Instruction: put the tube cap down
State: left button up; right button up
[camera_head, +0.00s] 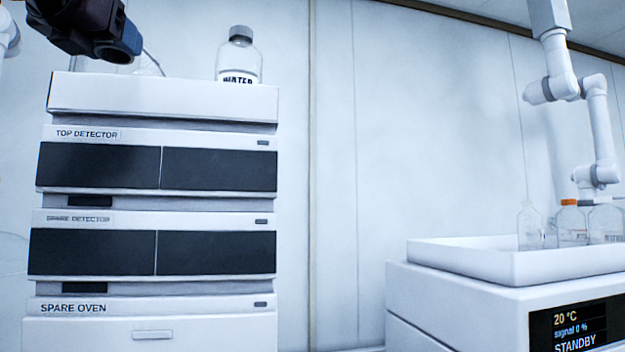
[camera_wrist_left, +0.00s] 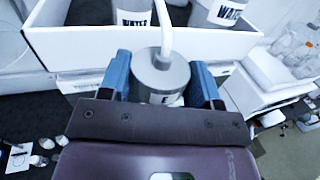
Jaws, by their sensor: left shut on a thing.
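The tube cap (camera_wrist_left: 162,76) is a grey round cap with a white tube rising from its top in the left wrist view. My left gripper (camera_wrist_left: 161,88) is shut on it, one blue finger on each side. A white patch with a dark letter shows just below the cap, partly hidden by the gripper. In the head view my left gripper (camera_head: 128,42) is at the top left, above the white tray (camera_head: 165,98) on the detector stack. The cap cannot be made out clearly there. My right gripper is not in view.
A grey-capped water bottle (camera_head: 239,58) stands in the stack's tray. Two bottles labelled WATER, one (camera_wrist_left: 217,14) to the right, show beyond the cap in the wrist view. Another white tray (camera_head: 508,265) at right holds several bottles, one orange-capped (camera_head: 570,222), below a white jointed arm.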

pick_arm(q)
jog(key=d+f+m+h, duration=0.1)
jog(key=d+f+h, duration=0.1)
jog(key=f, duration=2.1)
jog(key=s+d+f+m+g+h, duration=0.1)
jog(key=d+f+m+h, duration=0.1)
jog(key=f, duration=2.2)
jog(key=s+d+f+m+g+h, duration=0.1)
jog(key=d+f+m+h, duration=0.1)
jog(key=f, duration=2.2)
jog(key=d+h, duration=0.1)
jog(key=d, duration=0.1)
jog(key=shift+s+d+f, duration=0.15)
jog(key=shift+d, duration=0.15)
notch_tip(320, 180, down, 2)
jog(key=b, duration=0.3)
jog(key=shift+f+h, duration=0.25)
jog(key=shift+h, duration=0.15)
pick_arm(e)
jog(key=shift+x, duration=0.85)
pick_arm(q)
jog(key=shift+r, duration=0.1)
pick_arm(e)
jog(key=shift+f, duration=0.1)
